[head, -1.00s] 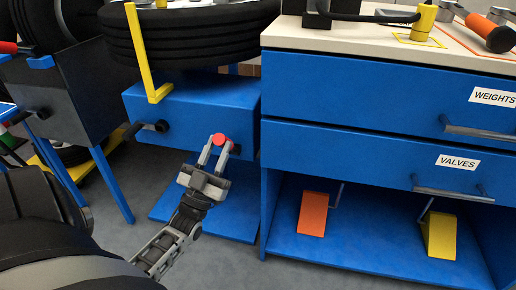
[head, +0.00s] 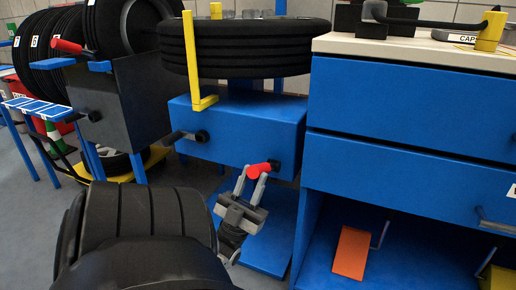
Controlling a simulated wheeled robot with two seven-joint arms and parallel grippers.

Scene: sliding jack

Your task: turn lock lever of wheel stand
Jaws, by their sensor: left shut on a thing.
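A short red lever (head: 259,171) sticks out from a dark pivot at the lower right of the box front. It points left and slightly down. My left gripper (head: 257,172) reaches up from below, its two grey fingers closed on the red lever. The fingers hide part of it. A black handle (head: 200,136) sits at the left of the box front. My right gripper is not in view.
A blue cabinet (head: 400,170) with drawers stands close on the right, an orange wedge (head: 351,252) on its lower shelf. Another stand with a dark panel (head: 120,100) and a red-handled lever (head: 66,46) is at the left. Grey floor (head: 30,215) shows at the left.

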